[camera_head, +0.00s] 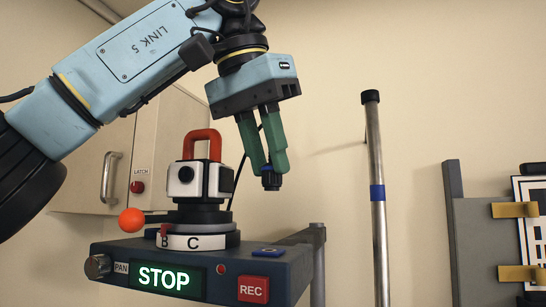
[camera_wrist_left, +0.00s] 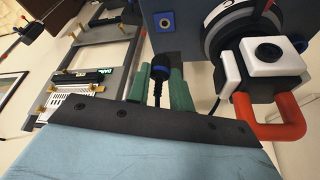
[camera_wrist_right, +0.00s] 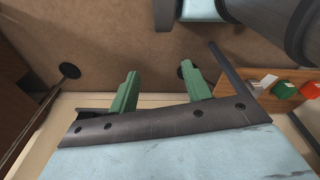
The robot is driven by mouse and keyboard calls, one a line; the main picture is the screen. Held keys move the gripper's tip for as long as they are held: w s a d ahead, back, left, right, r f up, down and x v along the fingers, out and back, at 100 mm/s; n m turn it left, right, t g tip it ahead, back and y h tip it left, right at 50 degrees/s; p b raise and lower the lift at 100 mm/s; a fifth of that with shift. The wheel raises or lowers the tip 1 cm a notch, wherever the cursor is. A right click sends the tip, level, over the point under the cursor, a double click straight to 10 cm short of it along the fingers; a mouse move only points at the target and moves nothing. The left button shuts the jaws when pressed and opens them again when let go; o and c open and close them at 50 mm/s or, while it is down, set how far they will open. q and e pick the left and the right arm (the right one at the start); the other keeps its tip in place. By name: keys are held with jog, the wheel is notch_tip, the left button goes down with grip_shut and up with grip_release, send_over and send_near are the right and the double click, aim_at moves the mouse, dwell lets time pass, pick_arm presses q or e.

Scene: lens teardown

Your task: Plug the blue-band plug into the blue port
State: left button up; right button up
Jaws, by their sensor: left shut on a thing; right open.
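The dark plug with a blue band (camera_head: 271,181) is between the green fingertips of my left gripper (camera_head: 268,172), which is shut on it. The plug points down, above the right part of the dark console and apart from it. The blue port (camera_head: 268,251) lies on the console's top, below the plug and slightly left in the head view. In the left wrist view the plug (camera_wrist_left: 159,70) shows with its black cable, and the port (camera_wrist_left: 166,20) is beyond it. My right gripper (camera_wrist_right: 158,78) is open and empty in the right wrist view; the head view does not show it.
The console (camera_head: 125,255) carries a white-and-black camera head (camera_head: 188,181) with a red handle (camera_head: 203,142), left of my left gripper. A metal pole (camera_head: 376,170) stands to the right. A grey frame with brass clips (camera_head: 515,210) is at far right.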

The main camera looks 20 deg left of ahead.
aim_at(265, 188)
pick_arm(q)
jog(key=shift+s+f, duration=0.15)
jog(key=shift+f, duration=0.05)
notch_tip(265, 188, down, 2)
jog(key=shift+s, duration=0.15)
jog(key=shift+f, duration=0.4)
jog(key=shift+w+f, duration=0.2)
jog(key=shift+f, duration=0.5)
jog(key=shift+s+f, duration=0.15)
jog(key=shift+f, duration=0.45)
pick_arm(e)
jog(key=shift+g, duration=0.3)
jog(key=s, duration=0.4)
jog(key=shift+s+f, duration=0.1)
jog(key=shift+s, duration=0.05)
jog(key=shift+w, duration=0.2)
pick_arm(q)
jog(key=shift+s, duration=0.15)
pick_arm(e)
jog(key=shift+w, duration=0.1)
